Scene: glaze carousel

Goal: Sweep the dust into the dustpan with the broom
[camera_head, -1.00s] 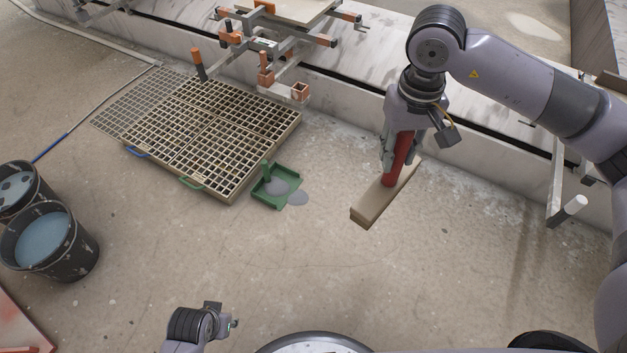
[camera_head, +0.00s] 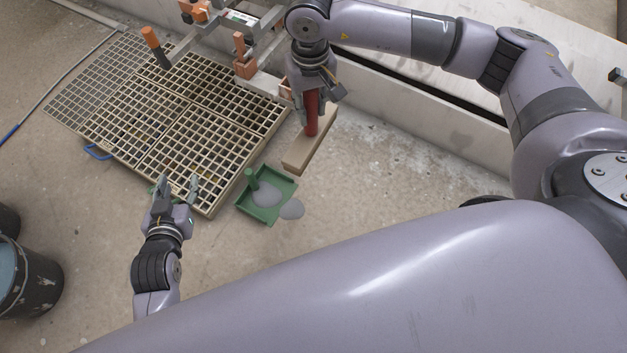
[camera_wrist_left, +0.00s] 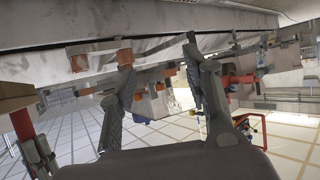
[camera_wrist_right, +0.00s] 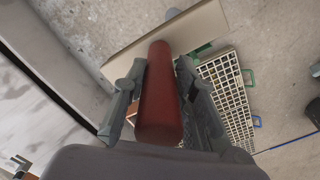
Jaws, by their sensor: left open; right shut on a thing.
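The broom is a beige block head (camera_head: 312,148) with a red handle (camera_head: 312,113). My right gripper (camera_head: 316,98) is shut on the red handle, which also shows in the right wrist view (camera_wrist_right: 162,95). The broom head is up and right of the green dustpan (camera_head: 270,212), apart from it. The dustpan lies on the floor with its upright green handle (camera_head: 251,178) at its left. Grey dust lies partly in the dustpan (camera_head: 265,193) and partly on the floor at its right edge (camera_head: 292,209). My left gripper (camera_head: 176,186) is open and empty, left of the dustpan.
A beige floor grate (camera_head: 181,119) lies left of the dustpan. A metal frame with orange clamps (camera_head: 245,55) stands behind it, along a low pale wall (camera_head: 400,85). A dark bucket (camera_head: 28,285) stands at the left edge. Floor right of the broom is clear.

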